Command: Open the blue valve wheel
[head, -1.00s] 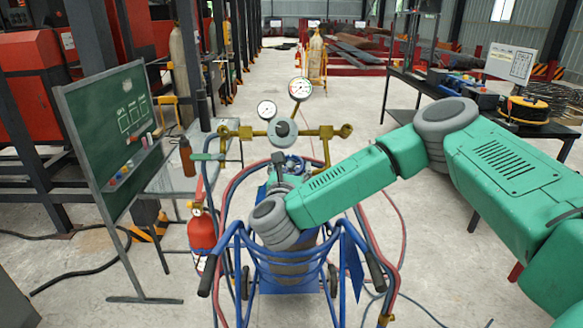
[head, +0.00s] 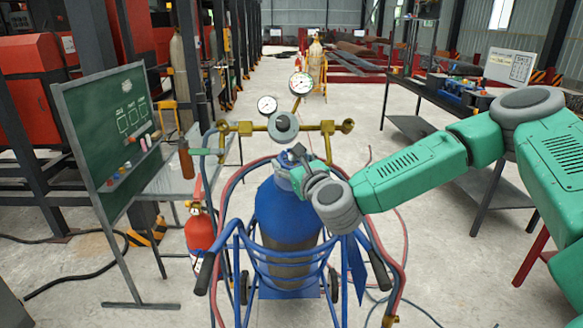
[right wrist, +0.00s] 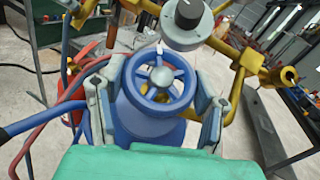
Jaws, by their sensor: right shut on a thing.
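The blue valve wheel (right wrist: 160,78) shows its spokes and grey hub in the right wrist view. It sits on top of the blue gas cylinder (head: 285,212), and in the head view the wheel (head: 291,156) is small and partly covered by my right gripper. My right gripper (head: 297,166) comes to it from the right. In the right wrist view its two grey fingers (right wrist: 157,88) stand on the left and right sides of the wheel rim, shut on it. My left gripper is in neither view.
A brass manifold (head: 326,128) with a grey knob and two gauges (head: 301,83) stands just behind the wheel. Red and blue hoses loop around the blue cart (head: 240,243). A red extinguisher (head: 200,232) and a green board (head: 118,128) stand left.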

